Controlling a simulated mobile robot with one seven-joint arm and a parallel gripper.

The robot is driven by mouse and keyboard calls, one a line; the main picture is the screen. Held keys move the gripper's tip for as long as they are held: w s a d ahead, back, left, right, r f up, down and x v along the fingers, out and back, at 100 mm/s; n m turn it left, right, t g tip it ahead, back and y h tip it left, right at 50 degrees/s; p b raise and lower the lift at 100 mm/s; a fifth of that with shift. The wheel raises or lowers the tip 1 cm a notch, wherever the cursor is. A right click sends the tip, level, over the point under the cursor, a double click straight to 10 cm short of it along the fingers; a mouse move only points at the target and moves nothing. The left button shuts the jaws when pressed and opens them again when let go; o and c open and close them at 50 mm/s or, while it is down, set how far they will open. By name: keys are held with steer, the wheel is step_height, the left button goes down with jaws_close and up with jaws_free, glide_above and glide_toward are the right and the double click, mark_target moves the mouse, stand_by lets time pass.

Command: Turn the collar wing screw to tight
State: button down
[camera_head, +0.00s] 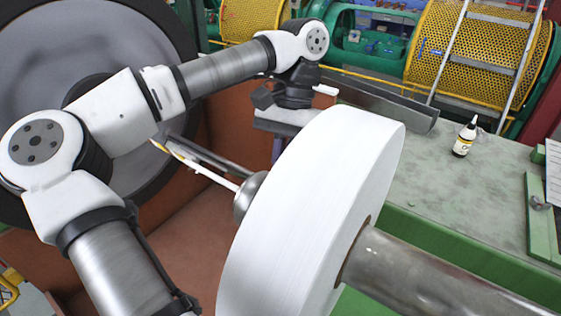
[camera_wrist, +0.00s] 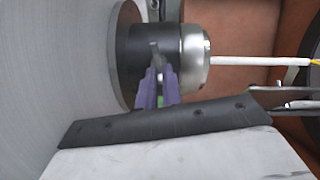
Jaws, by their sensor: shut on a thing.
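The collar (camera_wrist: 135,48) is a dark cylinder beside a large pale disc in the wrist view, with a silver rounded end (camera_wrist: 194,56) at its right. The wing screw (camera_wrist: 155,47) is a small grey piece on the collar's near side. My gripper (camera_wrist: 160,75) has purple fingers close together at the collar, shut on the wing screw; its gripped part is mostly hidden between the fingertips. In the head view my gripper (camera_head: 278,150) reaches down behind a big white roll (camera_head: 310,215). There the silver end (camera_head: 246,196) shows at the roll's left, and the wing screw is hidden.
A metal shaft (camera_head: 425,275) leaves the roll at right. A thin white rod (camera_head: 205,173) runs left from the collar. A green bench (camera_head: 460,205) at right carries a small bottle (camera_head: 465,137). Yellow perforated guards (camera_head: 470,50) stand behind.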

steer(key=shift+m, duration=0.4)
steer(key=c, duration=1.6)
jaws_free()
steer(key=shift+o, duration=0.2)
steer(key=shift+w+d+r, duration=0.15)
steer(key=shift+r, duration=0.25)
steer(key=shift+b+v, duration=0.4)
steer(key=shift+v, duration=0.8)
steer(key=w+d, duration=0.5)
steer(key=w, duration=0.5)
steer(key=shift+w+d, duration=0.15)
steer(key=shift+d, duration=0.25)
steer(key=shift+o, duration=0.3)
steer(key=shift+f, duration=0.1)
